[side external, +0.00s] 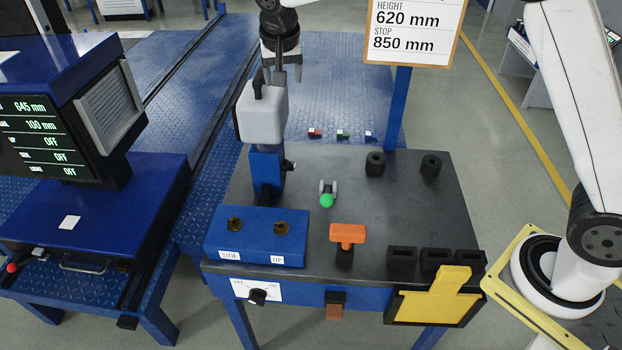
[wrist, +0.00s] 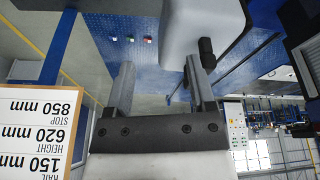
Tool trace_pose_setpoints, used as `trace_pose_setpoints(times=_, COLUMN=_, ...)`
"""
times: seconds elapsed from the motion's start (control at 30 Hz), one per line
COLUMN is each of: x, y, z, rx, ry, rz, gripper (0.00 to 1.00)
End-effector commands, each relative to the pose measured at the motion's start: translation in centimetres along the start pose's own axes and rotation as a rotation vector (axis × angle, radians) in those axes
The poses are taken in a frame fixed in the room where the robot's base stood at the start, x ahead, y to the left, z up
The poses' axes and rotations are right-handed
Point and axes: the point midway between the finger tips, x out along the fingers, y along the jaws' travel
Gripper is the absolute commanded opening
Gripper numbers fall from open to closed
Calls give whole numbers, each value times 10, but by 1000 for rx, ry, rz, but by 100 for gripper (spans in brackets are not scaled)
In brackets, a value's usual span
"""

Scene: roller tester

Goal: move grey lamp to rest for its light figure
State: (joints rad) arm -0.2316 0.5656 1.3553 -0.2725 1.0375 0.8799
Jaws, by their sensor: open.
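The grey lamp (side external: 262,115) is a rounded box with a black upright handle (side external: 258,84), on a blue post (side external: 266,170) with a black side knob (side external: 289,165). My gripper (side external: 283,78) points down, open, by the lamp's top; I cannot tell if it touches. In the wrist view the lamp (wrist: 200,22) is at the top, and its black handle (wrist: 207,54) shows beside the right finger of my gripper (wrist: 158,66). In front of the post, a blue block (side external: 256,236) has two round holes labelled SIDE and UP.
A sign (side external: 415,30) reads HEIGHT 620 mm, STOP 850 mm; the wrist view adds 150 mm. A monitor (side external: 35,135) shows 645 mm, 100 mm and OFF lines. The dark bench (side external: 400,205) holds a green ball (side external: 327,201), an orange handle (side external: 347,233) and black sockets (side external: 401,259).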

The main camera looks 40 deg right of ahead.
Motion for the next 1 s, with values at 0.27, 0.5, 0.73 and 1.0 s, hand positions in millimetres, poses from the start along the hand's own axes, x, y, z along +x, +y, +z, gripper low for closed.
trace_pose_setpoints(times=0.27, x=-19, y=-40, z=-23, rx=151, ry=52, rz=36, gripper=71)
trace_pose_setpoints(times=0.5, x=-30, y=-56, z=-30, rx=235, ry=80, rz=51, gripper=71)
trace_pose_setpoints(times=0.73, x=-31, y=-58, z=-31, rx=248, ry=84, rz=54, gripper=71)
trace_pose_setpoints(times=1.0, x=-22, y=-57, z=-32, rx=247, ry=83, rz=54, gripper=71)
